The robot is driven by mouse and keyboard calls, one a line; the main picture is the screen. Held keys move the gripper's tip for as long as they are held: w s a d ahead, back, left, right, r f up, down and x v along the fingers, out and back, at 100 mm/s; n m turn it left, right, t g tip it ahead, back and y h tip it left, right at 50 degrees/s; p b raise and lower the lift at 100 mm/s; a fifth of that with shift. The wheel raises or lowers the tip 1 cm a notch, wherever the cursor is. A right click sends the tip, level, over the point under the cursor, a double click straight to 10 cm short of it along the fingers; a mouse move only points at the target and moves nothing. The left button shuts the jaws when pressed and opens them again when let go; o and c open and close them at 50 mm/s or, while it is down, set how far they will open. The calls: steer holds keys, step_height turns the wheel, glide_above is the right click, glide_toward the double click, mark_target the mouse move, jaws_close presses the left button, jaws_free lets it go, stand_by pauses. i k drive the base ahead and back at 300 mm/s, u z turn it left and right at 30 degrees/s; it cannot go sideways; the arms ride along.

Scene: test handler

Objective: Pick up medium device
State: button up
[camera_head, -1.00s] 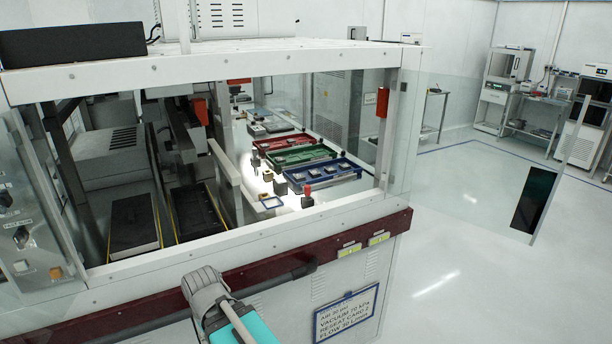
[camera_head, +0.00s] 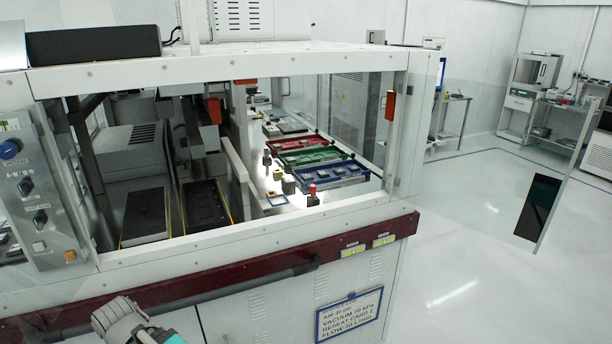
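Several small devices stand on the white deck inside the test handler, seen through its front opening. They include a dark block (camera_head: 289,186), a small tan-topped block (camera_head: 278,174) and another dark piece (camera_head: 267,159). I cannot tell which of them is the medium device. A blue tray (camera_head: 357,184), a green tray (camera_head: 338,153) and a red tray (camera_head: 318,140) lie behind them and hold grey parts. Only a grey and teal part of my arm shows at the bottom left, outside the handler. My gripper is not in view.
The handler's white front sill (camera_head: 250,238) and dark red rail (camera_head: 225,280) lie between my arm and the deck. Open floor (camera_head: 470,240) lies to the right.

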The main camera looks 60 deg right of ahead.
mark_target(323, 173)
steer(key=u, duration=0.65)
steer(key=k, duration=1.25)
steer(key=z, duration=1.1)
steer(key=i, duration=0.35)
steer(key=z, duration=0.25)
